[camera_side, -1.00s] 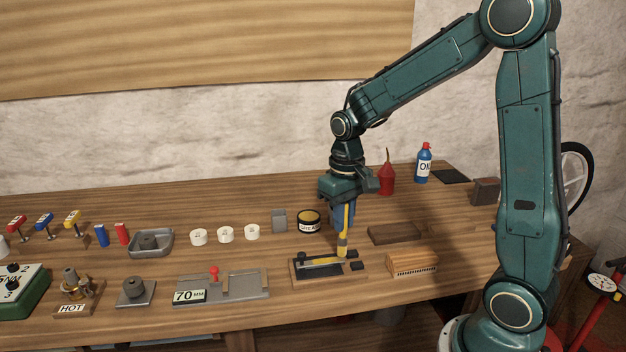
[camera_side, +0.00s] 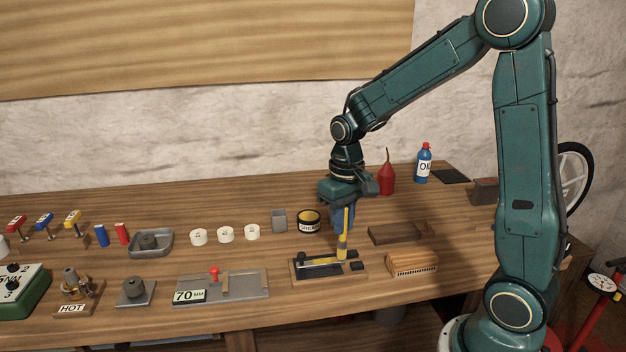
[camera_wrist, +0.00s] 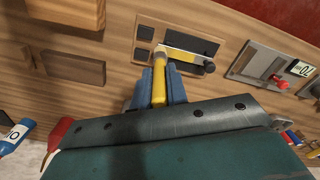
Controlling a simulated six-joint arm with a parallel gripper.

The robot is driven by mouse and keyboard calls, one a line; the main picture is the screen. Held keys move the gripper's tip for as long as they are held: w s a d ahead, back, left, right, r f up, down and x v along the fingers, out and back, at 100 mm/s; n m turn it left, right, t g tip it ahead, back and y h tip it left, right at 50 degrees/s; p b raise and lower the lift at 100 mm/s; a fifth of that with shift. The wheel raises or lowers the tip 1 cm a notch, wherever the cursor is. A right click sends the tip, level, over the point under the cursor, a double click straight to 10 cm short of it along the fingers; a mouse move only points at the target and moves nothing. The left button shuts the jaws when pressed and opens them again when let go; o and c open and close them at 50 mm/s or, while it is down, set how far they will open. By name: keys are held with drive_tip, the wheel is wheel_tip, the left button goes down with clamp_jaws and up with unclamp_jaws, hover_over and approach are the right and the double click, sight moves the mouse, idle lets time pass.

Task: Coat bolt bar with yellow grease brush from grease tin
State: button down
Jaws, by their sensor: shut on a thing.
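My gripper (camera_side: 345,217) has blue fingers shut on the yellow-handled grease brush (camera_side: 343,240). The brush is held upright, bristles down, at the right part of the bolt bar. The bolt bar (camera_side: 318,262) lies on a wooden board with dark pads; it is dark at its knob end and shows yellow along its length. In the wrist view the brush (camera_wrist: 160,92) sits between the fingers (camera_wrist: 160,82), and its lower end meets the end of the bar (camera_wrist: 190,56). The grease tin (camera_side: 308,222), black with yellow inside, stands open behind the board. Exact bristle contact is hard to tell.
A wooden brush-like block (camera_side: 412,263) lies right of the board, and a dark wooden block (camera_side: 395,234) behind it. A grey 70 mm plate (camera_side: 240,284) lies left. A red oil can (camera_side: 387,178) and a blue bottle (camera_side: 424,165) stand at the back.

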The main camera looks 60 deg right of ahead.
drive_tip(key=shift+f, duration=0.25)
idle(0.3)
drive_tip(key=shift+a, duration=0.1)
drive_tip(key=shift+w+a, duration=0.45)
drive_tip(key=shift+w, duration=0.1)
drive_tip(key=shift+a, duration=0.1)
drive_tip(key=shift+w+a, duration=0.45)
drive_tip(key=shift+w, duration=0.05)
drive_tip(key=shift+s+d, duration=0.1)
idle(0.9)
drive_tip(key=shift+s+d, duration=0.45)
drive_tip(key=shift+s+d, duration=0.1)
idle(0.3)
